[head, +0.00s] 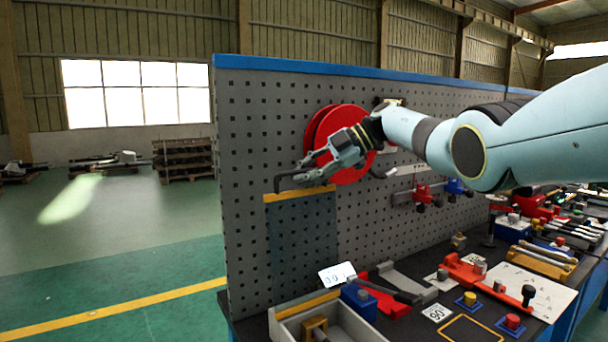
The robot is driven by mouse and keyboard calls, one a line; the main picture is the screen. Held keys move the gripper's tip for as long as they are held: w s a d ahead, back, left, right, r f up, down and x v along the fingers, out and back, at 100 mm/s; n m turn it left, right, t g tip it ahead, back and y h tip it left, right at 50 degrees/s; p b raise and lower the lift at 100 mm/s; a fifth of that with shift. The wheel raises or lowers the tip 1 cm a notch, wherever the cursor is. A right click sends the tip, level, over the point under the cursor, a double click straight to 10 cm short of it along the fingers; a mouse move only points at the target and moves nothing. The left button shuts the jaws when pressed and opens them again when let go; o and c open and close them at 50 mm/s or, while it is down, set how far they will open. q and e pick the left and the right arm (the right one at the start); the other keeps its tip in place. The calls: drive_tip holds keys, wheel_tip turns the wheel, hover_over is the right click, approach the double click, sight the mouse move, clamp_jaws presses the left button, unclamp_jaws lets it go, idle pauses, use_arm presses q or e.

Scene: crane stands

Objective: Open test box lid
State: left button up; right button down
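A dark see-through panel with a yellow top strip (300,194) stands upright in front of the grey pegboard; it looks like the test box lid. Below it, a grey open-topped box (345,327) sits on the bench, with a yellow strip along its back edge and a brown block inside. I cannot tell for sure how the panel joins the box. My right gripper (292,180) is at the top edge of the panel, its fingers just above the yellow strip. Whether they touch it or are closed is unclear. My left gripper is not in view.
A red disc (322,130) on the pegboard (245,180) is behind my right gripper. The dark bench is crowded: a blue block (358,300), red tools (385,303), a small white display (337,274) and a red clamp (465,268). Open floor lies left.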

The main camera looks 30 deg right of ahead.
drive_tip(key=c, duration=1.4)
unclamp_jaws()
drive_tip(key=shift+r, duration=0.35)
drive_tip(key=shift+f, duration=0.1)
drive_tip(key=shift+d, duration=0.1)
drive_tip(key=v, duration=1.2)
